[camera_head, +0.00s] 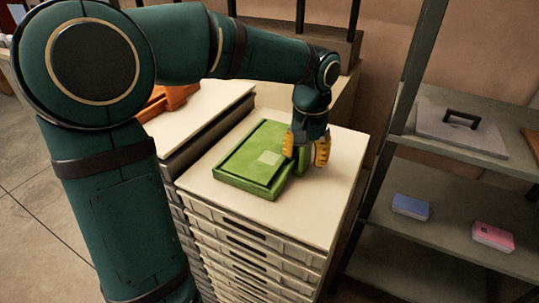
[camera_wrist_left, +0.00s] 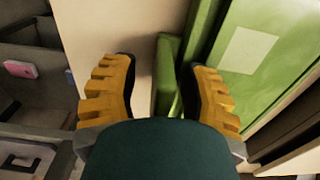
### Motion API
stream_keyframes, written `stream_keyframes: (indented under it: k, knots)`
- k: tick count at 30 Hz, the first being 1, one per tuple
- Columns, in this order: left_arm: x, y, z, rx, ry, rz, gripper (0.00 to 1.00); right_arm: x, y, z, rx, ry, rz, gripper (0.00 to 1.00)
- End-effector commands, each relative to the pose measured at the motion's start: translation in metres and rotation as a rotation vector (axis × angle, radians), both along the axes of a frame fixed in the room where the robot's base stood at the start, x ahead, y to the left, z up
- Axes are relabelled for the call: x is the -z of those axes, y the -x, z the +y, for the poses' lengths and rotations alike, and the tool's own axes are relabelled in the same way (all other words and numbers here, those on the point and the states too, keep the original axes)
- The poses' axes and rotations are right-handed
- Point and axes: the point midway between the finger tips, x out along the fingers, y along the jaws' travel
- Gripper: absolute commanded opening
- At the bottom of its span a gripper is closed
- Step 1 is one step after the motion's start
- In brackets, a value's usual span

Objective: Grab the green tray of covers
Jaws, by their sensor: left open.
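The green tray (camera_head: 232,172) lies flat on the cream top of a drawer cabinet in the head view, with a pale square patch (camera_head: 269,158) on its upper face. It also shows at the right of the left wrist view (camera_wrist_left: 285,25). My left gripper (camera_head: 306,154) is at the tray's right end, its yellow fingers apart and pointing down. In the left wrist view, a narrow green end part (camera_wrist_left: 167,75) of the tray shows in the gap between the open fingers. I cannot tell whether either finger touches it. My right gripper is not in view.
The cabinet top (camera_head: 325,200) is clear to the right of the tray. A grey shelf at the right holds a case with a black handle (camera_head: 462,130), a blue box (camera_head: 410,207) and a pink box (camera_head: 493,236). An orange object (camera_head: 168,98) lies on a neighbouring stack.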

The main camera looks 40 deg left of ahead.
Motion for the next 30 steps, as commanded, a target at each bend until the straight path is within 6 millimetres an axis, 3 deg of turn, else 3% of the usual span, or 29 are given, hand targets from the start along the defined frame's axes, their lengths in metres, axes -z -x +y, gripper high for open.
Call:
stream_keyframes:
  k: [8,12,26,30]
  knots:
    - [0.002,0.000,0.000,0.000,0.000,-0.001,0.45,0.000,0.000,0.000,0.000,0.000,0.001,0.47]
    - [0.002,0.000,0.000,0.000,0.000,-0.001,0.00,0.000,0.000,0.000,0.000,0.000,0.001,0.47]
    - [0.002,0.000,0.000,0.000,0.000,0.000,0.00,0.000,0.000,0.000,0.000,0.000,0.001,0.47]
    - [-0.008,0.000,0.000,0.000,0.000,-0.001,0.00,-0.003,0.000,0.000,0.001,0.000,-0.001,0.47]
